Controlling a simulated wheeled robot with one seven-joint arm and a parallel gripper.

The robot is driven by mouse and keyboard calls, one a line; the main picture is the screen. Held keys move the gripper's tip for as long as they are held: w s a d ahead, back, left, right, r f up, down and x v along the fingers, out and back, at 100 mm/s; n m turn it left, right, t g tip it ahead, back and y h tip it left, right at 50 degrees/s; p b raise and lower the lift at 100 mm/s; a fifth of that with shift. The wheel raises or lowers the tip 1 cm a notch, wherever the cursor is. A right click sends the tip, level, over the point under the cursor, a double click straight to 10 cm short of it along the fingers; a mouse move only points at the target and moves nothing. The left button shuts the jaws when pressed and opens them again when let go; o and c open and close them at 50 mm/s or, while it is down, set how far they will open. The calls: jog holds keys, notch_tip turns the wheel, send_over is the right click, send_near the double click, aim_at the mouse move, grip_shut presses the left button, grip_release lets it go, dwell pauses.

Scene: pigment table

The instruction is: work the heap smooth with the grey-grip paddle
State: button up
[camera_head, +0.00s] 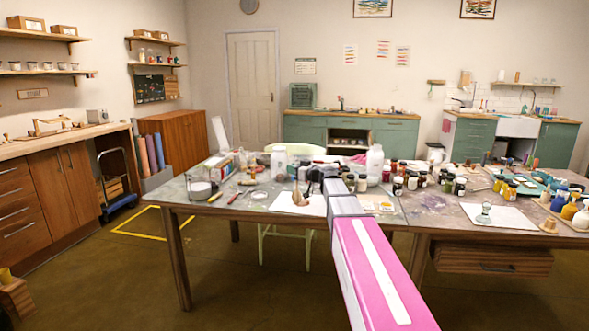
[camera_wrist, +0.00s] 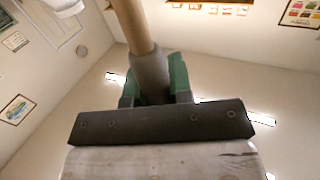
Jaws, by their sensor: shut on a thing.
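My gripper (camera_wrist: 153,88) has green fingers, seen in the wrist view closed on the grey grip of the paddle (camera_wrist: 150,72). The paddle's pale wooden shaft (camera_wrist: 132,22) runs from the grip to the top edge of that view; its far end is out of frame. In the head view my arm reaches over the table and the gripper is not clearly visible. A small tan-brown shape (camera_head: 300,198) shows on a white sheet (camera_head: 284,205) just left of my arm; I cannot tell whether it is the heap.
The table (camera_head: 235,203) is crowded with jars and bottles around a white jug (camera_head: 375,162). A glass muller (camera_head: 484,214) stands on another white sheet (camera_head: 512,221) at right. Coloured bottles (camera_head: 570,211) stand at the right edge. A pale chair (camera_head: 283,232) is by the table.

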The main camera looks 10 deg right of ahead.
notch_tip(320, 180, up, 8)
jog(key=s+a, duration=0.1)
jog(key=s, duration=0.1)
jog(key=shift+s, duration=0.35)
dwell(0.4)
dwell(0.5)
